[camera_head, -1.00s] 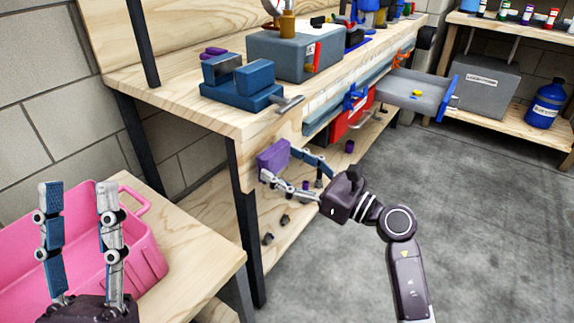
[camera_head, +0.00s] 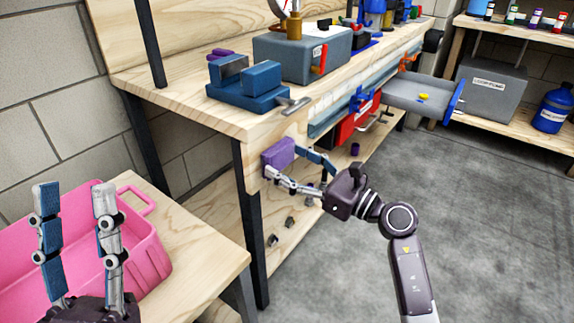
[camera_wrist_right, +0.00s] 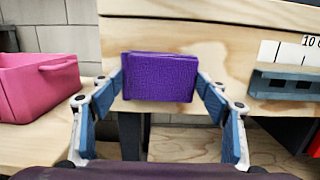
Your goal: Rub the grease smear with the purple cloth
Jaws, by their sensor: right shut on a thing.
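The purple cloth (camera_head: 279,153) is a thick rectangular pad. My right gripper (camera_head: 291,163) is shut on it and holds it at the front edge of the wooden workbench (camera_head: 190,116), near the bench's corner leg. In the right wrist view the purple cloth (camera_wrist_right: 160,77) sits between the two fingertips, in front of the bench's wooden front board (camera_wrist_right: 205,42). I cannot tell whether it touches the board. The grease smear is not visible; the cloth may hide it. My left gripper (camera_head: 74,190) is open and empty at the lower left, in front of the pink bin.
A pink bin (camera_head: 152,245) stands on a low wooden table (camera_head: 200,240) at left. A blue vise (camera_head: 245,88) and a grey box (camera_head: 300,55) stand on the bench. A grey tray (camera_head: 410,92) juts out at right. Small dark pieces lie on the lower shelf.

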